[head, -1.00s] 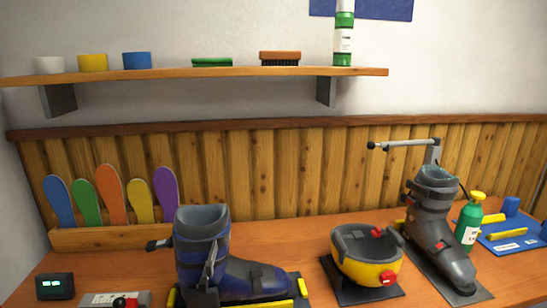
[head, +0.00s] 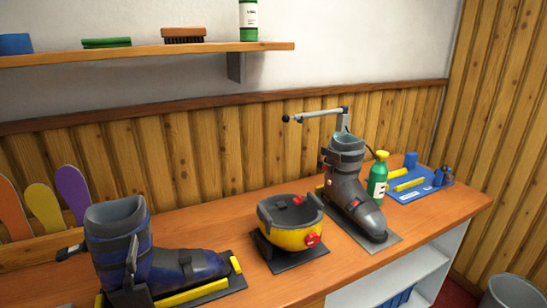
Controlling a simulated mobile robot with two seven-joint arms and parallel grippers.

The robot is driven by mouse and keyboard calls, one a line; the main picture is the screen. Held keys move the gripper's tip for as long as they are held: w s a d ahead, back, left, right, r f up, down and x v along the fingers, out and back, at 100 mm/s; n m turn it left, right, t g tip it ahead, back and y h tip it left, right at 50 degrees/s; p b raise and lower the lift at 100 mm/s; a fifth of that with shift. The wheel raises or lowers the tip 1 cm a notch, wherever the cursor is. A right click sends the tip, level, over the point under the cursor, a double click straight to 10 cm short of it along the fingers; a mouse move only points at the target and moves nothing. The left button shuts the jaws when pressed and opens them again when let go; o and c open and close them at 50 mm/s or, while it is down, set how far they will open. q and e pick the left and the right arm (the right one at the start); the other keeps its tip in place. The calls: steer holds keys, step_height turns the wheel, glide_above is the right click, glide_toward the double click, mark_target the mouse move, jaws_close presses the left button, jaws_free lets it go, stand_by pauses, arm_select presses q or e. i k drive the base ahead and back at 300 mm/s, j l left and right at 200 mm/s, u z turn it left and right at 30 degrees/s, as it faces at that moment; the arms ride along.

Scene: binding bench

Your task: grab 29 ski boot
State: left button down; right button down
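A dark blue ski boot (head: 168,262) with a grey liner stands upright in a holder with yellow bars at the left front of the bench. A dark grey ski boot (head: 345,190) with a teal-grey liner stands upright on a grey plate toward the right of the bench, under a metal arm on a post. I cannot read a number 29 on either boot. Neither of my grippers shows in the head view.
A yellow and black bowl-shaped device (head: 290,238) sits between the boots. A green bottle (head: 378,178) stands right of the grey boot, beside a blue mat (head: 424,190). A wall shelf (head: 150,53) hangs above. A bin (head: 513,292) stands at lower right.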

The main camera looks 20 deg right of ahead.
mark_target(346, 152)
steer(key=l+z, duration=0.3)
steer(key=l, duration=3.35)
